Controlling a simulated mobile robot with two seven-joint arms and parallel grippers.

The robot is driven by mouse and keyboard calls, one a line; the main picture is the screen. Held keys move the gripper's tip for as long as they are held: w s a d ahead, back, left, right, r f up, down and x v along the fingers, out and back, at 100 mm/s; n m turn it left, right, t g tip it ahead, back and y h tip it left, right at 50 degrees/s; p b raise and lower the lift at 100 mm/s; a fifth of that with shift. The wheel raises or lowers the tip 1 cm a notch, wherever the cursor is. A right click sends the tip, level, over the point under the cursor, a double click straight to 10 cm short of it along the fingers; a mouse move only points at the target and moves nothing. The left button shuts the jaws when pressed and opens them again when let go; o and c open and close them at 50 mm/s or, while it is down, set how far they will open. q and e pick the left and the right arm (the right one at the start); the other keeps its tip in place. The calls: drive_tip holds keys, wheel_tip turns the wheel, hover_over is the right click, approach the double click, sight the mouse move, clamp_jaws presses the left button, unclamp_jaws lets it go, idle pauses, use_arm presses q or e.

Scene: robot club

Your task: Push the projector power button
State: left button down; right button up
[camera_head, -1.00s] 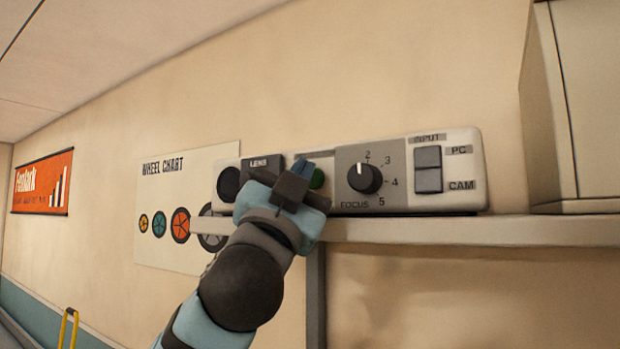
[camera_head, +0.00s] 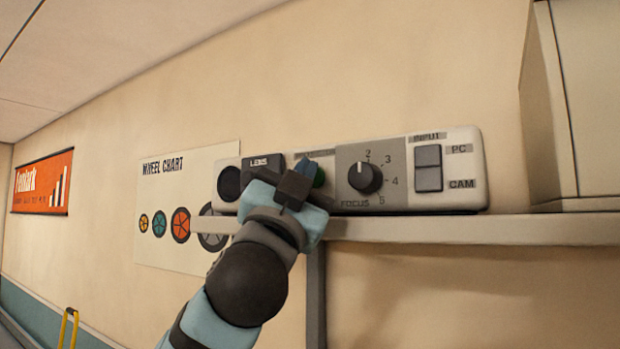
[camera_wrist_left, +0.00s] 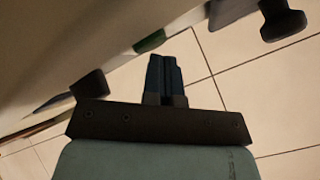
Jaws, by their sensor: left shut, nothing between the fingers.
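The projector (camera_head: 400,200) is a long pale box on a wall shelf, with a focus dial (camera_head: 365,177) and input switches (camera_head: 428,168) on its front. A green button (camera_head: 319,177) shows just right of my left gripper's fingers and is partly hidden by them. It also shows in the left wrist view (camera_wrist_left: 150,41), beyond the fingertips and a little to their left. My left gripper (camera_head: 304,170) is shut and empty, close to the projector's front; the fingers also show in the left wrist view (camera_wrist_left: 165,60). I cannot tell whether they touch the button. My right gripper is not in view.
The shelf (camera_head: 480,229) runs under the projector. A black lens cover or panel (camera_head: 262,164) and a dark round lens (camera_head: 229,183) are left of the gripper. A pale cabinet (camera_head: 580,110) stands at the right. A wheel chart (camera_head: 160,200) hangs on the wall.

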use_arm(q)
drive_tip(key=shift+s+a, duration=0.2)
drive_tip(key=shift+s, duration=0.1)
idle(0.6)
drive_tip(key=s+a, duration=0.2)
drive_tip(key=s, duration=0.1)
drive_tip(key=s+a, duration=0.1)
drive_tip(key=shift+s+a, duration=0.25)
drive_tip(key=shift+s, duration=0.15)
idle(0.4)
